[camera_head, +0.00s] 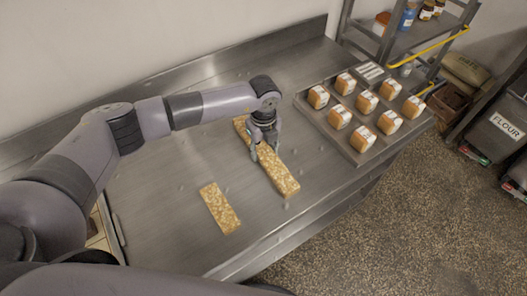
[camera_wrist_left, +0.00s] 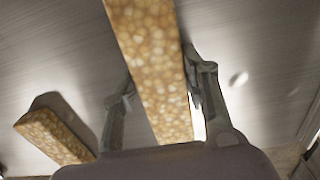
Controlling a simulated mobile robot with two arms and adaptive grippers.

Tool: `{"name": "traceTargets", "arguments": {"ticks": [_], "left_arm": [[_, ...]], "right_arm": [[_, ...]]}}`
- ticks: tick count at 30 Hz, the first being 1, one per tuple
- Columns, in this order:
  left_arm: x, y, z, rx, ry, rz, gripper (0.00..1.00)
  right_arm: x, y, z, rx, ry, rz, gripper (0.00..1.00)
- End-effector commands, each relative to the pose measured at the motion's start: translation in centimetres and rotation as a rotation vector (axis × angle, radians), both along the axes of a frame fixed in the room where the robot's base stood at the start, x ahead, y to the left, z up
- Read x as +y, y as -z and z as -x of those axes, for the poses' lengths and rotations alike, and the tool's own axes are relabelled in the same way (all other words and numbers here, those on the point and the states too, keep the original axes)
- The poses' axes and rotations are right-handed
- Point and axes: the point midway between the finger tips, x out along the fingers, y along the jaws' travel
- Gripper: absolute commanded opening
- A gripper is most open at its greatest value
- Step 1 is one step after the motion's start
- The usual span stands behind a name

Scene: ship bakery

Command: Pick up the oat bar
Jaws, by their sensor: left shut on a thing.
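A long golden oat bar (camera_head: 281,178) runs diagonally across the steel counter in the head view. My left gripper (camera_head: 265,153) comes down over its middle from above, with a finger on each long side, shut on it. In the left wrist view the oat bar (camera_wrist_left: 150,45) passes between the two fingers. I cannot tell whether it is lifted off the counter. A second, shorter oat bar (camera_head: 220,208) lies apart on the counter, nearer the front; it also shows at the left wrist view's lower left (camera_wrist_left: 52,136). My right gripper is not in view.
A metal tray (camera_head: 345,147) with several wrapped loaves (camera_head: 366,101) is to the right of the held bar. A steel shelf rack with jars (camera_head: 408,14) stands behind. The steel counter (camera_head: 165,215) is clear left of the short bar.

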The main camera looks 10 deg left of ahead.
Motion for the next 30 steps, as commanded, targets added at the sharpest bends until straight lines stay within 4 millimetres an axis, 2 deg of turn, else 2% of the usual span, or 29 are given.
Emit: {"name": "traceTargets", "arguments": {"ticks": [2,14,23,30], "left_arm": [[0.0,0.0,0.0,0.000,0.000,0.000,0.30],[0.0,0.0,0.0,0.000,-0.001,0.000,0.04],[0.0,-0.3,-0.1,-0.002,0.000,0.001,0.03],[0.0,-2.5,-0.2,-0.004,0.000,0.003,0.03]], "right_arm": [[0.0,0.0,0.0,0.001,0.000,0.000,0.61],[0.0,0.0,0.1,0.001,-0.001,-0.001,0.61],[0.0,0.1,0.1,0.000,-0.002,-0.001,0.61],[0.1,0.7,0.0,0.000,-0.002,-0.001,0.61]]}}
